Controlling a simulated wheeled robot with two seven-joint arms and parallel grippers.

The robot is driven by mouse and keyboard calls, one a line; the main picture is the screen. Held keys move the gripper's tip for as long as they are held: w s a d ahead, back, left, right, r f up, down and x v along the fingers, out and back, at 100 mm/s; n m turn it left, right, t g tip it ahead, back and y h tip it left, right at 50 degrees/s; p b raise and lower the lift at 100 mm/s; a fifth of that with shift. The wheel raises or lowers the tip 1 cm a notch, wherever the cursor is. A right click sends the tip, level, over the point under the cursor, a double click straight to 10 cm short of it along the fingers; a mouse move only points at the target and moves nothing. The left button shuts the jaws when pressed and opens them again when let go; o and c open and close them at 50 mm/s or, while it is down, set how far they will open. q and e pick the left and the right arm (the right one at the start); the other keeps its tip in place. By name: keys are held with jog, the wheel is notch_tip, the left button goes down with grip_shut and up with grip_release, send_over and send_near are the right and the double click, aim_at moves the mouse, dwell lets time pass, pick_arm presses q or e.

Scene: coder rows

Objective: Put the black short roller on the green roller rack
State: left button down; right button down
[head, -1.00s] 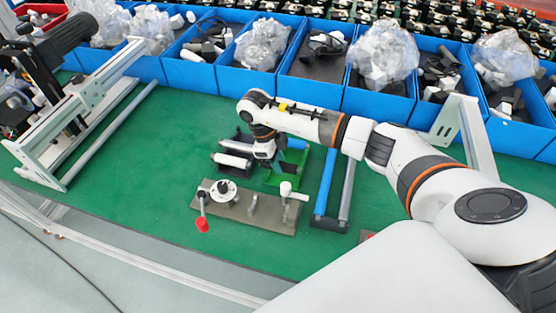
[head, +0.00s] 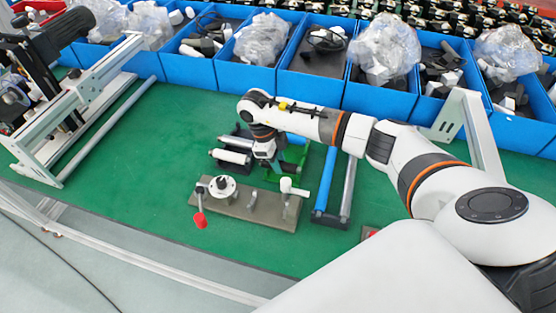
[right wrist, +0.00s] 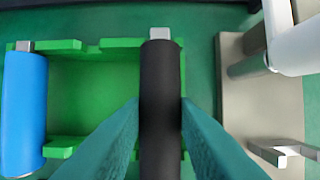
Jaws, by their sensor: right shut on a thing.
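The black short roller (right wrist: 160,75) is held between the two fingers of my right gripper (right wrist: 160,112). It has a light metal end. In the right wrist view it lies across the right side of the green roller rack (right wrist: 95,85), over its edge rails. I cannot tell whether it rests in the slots. A blue roller (right wrist: 22,110) lies at the rack's left end. In the head view my right gripper (head: 268,162) points down at the green rack (head: 294,155) and hides part of it and the black roller. My left gripper is not in view.
A grey plate with fixtures (head: 245,205) stands just in front of the rack. A dark rack with rollers (head: 232,156) is to the left, a long blue roller (head: 325,180) to the right. Blue bins (head: 190,72) line the back.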

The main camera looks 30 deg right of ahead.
dwell(0.3)
jog(key=shift+f+b, duration=0.35)
jog(key=shift+b, duration=0.05)
jog(key=shift+f, duration=0.15)
dwell(0.4)
jog(key=c, duration=1.1)
grip_release()
jog(key=shift+o, duration=0.2)
jog(key=shift+w+r+b, duration=0.15)
jog(key=shift+r+b, duration=0.15)
jog(key=b+v, duration=0.2)
jog(key=v, duration=0.9)
jog(key=shift+r, duration=0.2)
